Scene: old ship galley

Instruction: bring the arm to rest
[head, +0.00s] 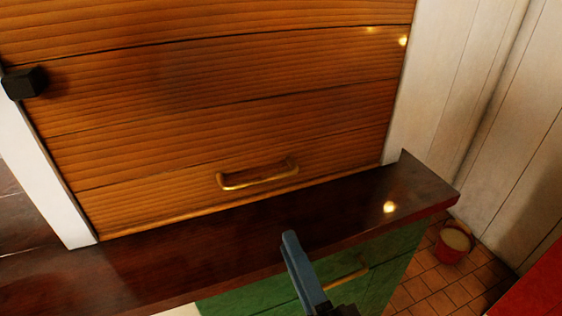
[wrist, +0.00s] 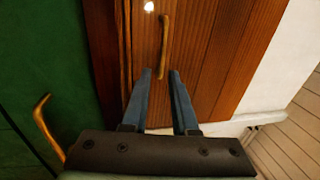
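My gripper (head: 290,238) reaches up from the bottom of the head view, in front of the dark counter's front edge. In the wrist view my gripper (wrist: 161,72) shows two blue fingers with a clear gap between them. It is open and nothing is held. In that view the brass handle (wrist: 166,42) of the wooden slatted door lies beyond the fingertips. In the head view the same handle (head: 257,177) sits low on the slatted door (head: 210,100), which is down to the counter, apart from my gripper.
The dark wooden counter (head: 350,204) runs across below the door and is bare. Under it is a green cabinet (head: 395,262) with a brass handle (head: 345,277). A red bucket (head: 453,247) stands on the tiled floor at right. A red surface (head: 535,295) fills the lower right corner.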

